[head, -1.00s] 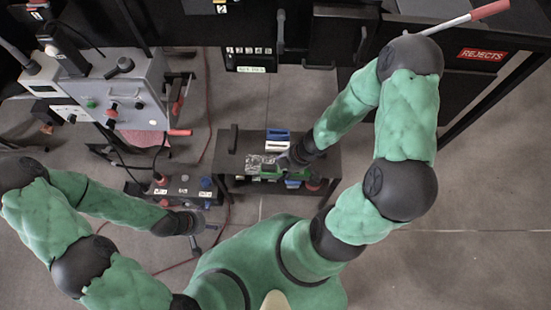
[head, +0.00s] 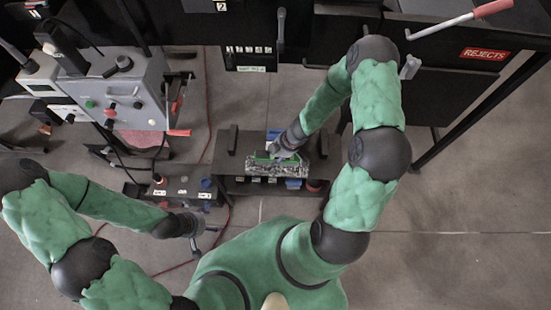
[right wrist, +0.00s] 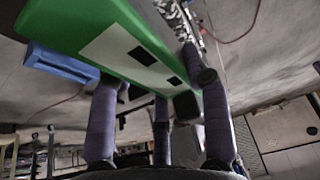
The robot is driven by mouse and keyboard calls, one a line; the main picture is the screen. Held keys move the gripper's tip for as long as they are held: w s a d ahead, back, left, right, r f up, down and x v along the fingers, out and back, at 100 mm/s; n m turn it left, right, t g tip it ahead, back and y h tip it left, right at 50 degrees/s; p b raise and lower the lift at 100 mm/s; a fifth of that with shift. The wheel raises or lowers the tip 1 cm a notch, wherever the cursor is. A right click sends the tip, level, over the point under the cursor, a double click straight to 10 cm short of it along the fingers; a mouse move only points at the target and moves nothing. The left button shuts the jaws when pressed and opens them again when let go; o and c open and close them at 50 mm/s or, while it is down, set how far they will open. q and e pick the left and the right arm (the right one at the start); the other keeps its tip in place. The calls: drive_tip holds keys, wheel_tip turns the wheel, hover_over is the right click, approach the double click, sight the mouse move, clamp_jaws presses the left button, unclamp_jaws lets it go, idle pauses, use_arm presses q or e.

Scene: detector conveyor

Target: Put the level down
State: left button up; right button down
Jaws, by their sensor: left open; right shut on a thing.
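The level appears to be the long green piece with a white label (right wrist: 75,22) across the top of the right wrist view. In the head view it shows as a thin green strip (head: 263,155) over the small black cart (head: 228,165). My right gripper (head: 284,150) is shut on it from above. The dark fingers show around its lower side in the wrist view; the exact contact is partly hidden. I cannot tell whether the level touches the cart. My left gripper (head: 194,228) is open and empty, at the lower left, away from the cart.
A speckled silver-black piece (head: 278,169) lies along the near side of the level. A blue item (head: 273,134) is just behind the gripper. A dark box with knobs (head: 180,188) stands left of the cart. The cart's left top is bare.

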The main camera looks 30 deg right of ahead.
sight(275, 159)
drive_tip(key=shift+w+f+b, duration=0.1)
drive_tip(key=shift+f+b, duration=1.1)
drive_tip(key=shift+f, duration=0.4)
